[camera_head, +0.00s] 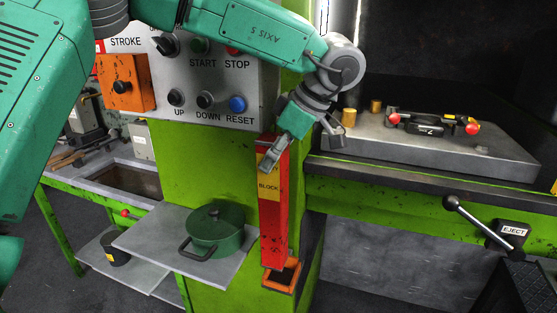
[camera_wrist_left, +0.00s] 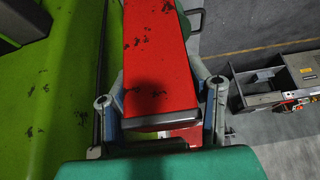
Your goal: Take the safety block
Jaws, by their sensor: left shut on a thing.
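The safety block (camera_head: 272,225) is a tall red post with a yellow label reading BLOCK. It stands upright, or nearly so, in front of the green press column, with its foot at an orange holder (camera_head: 283,275). I cannot tell whether the foot is inside the holder or just above it. My left gripper (camera_head: 284,158) is shut on the upper part of the block. In the left wrist view the red block (camera_wrist_left: 158,60) lies between the two fingers. My right gripper is not in view.
A control panel (camera_head: 215,85) with several buttons is behind my left arm. A green pot (camera_head: 214,228) sits on a grey shelf (camera_head: 150,240) left of the block. The press bed (camera_head: 420,150) and an EJECT lever (camera_head: 480,222) are to the right.

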